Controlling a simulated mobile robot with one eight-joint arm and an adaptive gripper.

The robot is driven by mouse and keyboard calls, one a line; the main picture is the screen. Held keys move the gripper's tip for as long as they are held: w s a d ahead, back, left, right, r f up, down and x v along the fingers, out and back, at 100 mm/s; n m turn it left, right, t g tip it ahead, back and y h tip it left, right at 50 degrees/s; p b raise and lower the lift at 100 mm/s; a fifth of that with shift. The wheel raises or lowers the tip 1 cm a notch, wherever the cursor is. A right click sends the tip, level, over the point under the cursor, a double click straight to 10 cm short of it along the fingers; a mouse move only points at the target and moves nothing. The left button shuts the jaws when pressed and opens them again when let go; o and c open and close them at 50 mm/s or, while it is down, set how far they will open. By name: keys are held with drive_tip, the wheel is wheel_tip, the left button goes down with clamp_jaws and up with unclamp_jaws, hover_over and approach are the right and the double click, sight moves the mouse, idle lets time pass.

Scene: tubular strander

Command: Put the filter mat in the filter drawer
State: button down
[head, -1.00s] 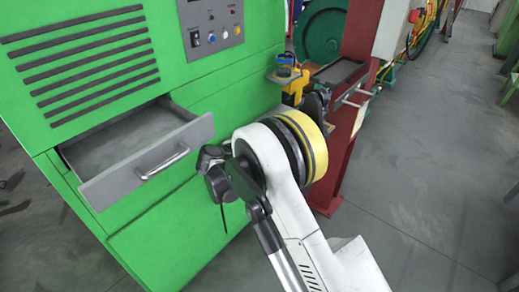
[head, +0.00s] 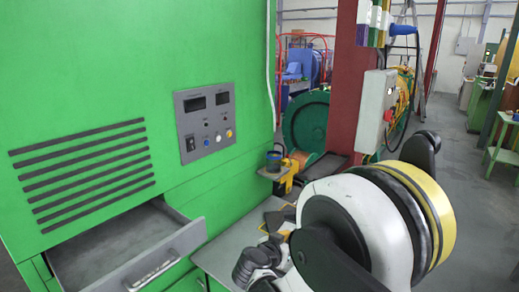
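The filter drawer (head: 150,262) is pulled out of the green cabinet at the lower left of the head view. It is a grey open box with a bar handle on its front. The part of its inside that shows looks bare. My gripper (head: 258,264) is partly in view, to the right of the drawer front and apart from it. Its dark parts are low in the picture, and its fingertips are not clear. I cannot make out a filter mat. I cannot tell whether my gripper holds anything.
A grey flat surface (head: 232,240) lies between the drawer and my arm, with dark and yellow items (head: 276,220) at its back. A small shelf with a dark cup (head: 274,160) juts from the cabinet. A red column (head: 353,85) stands behind my arm.

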drive_tip(key=shift+n+t+y, duration=0.4)
drive_tip(key=shift+n+y, duration=0.1)
drive_tip(key=shift+y, duration=0.1)
drive_tip(key=s+d+r, duration=0.2)
drive_tip(key=d, duration=0.1)
drive_tip(key=s+d+r, duration=0.1)
drive_tip(key=r, duration=0.1)
drive_tip(key=shift+s+d+r, duration=0.1)
drive_tip(key=shift+s+d, duration=0.2)
drive_tip(key=shift+d, duration=0.1)
drive_tip(key=s+d+r+n+y, duration=0.1)
drive_tip(key=s+d+r, duration=0.3)
drive_tip(key=s, duration=0.2)
drive_tip(key=shift+n+y, duration=0.3)
drive_tip(key=shift+y, duration=0.1)
drive_tip(key=shift+r, duration=0.1)
